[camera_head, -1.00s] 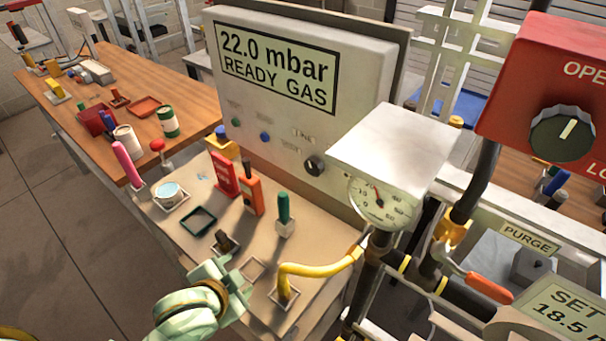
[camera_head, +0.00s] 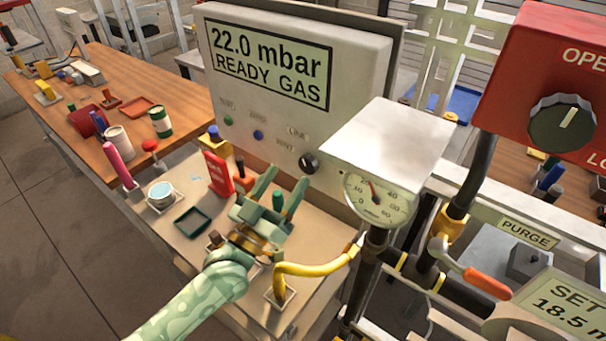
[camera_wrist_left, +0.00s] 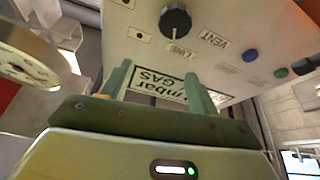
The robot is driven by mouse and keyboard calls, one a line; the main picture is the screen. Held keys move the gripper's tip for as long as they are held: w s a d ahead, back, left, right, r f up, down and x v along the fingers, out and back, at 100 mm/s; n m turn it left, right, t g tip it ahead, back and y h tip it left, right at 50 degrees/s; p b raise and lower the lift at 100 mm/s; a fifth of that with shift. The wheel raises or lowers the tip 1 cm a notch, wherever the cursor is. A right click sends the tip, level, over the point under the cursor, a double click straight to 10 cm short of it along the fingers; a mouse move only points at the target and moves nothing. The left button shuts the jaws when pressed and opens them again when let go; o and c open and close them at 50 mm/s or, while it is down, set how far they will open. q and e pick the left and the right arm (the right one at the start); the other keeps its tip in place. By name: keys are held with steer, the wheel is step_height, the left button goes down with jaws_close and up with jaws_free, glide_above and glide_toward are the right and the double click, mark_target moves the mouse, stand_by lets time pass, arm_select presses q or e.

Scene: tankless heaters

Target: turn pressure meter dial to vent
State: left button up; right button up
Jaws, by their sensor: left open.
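The pressure meter is a light box with a screen (camera_head: 273,65) reading "22.0 mbar READY GAS". Its black dial (camera_head: 308,163) is low on the front panel, near small LINE (camera_head: 297,131) and VENT (camera_head: 285,147) labels. My right gripper is out of view.
A round gauge (camera_head: 380,198) under a light box stands just right of the dial. A yellow hose (camera_head: 315,268) curves below the gripper.

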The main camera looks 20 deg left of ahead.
mark_target(306, 167)
arm_select(q)
step_height(306, 167, down, 5)
steer(key=b, duration=0.2)
steer(key=x, duration=0.7)
steer(key=shift+w+f, duration=0.15)
steer(key=shift+w, duration=0.15)
steer(key=c, duration=1)
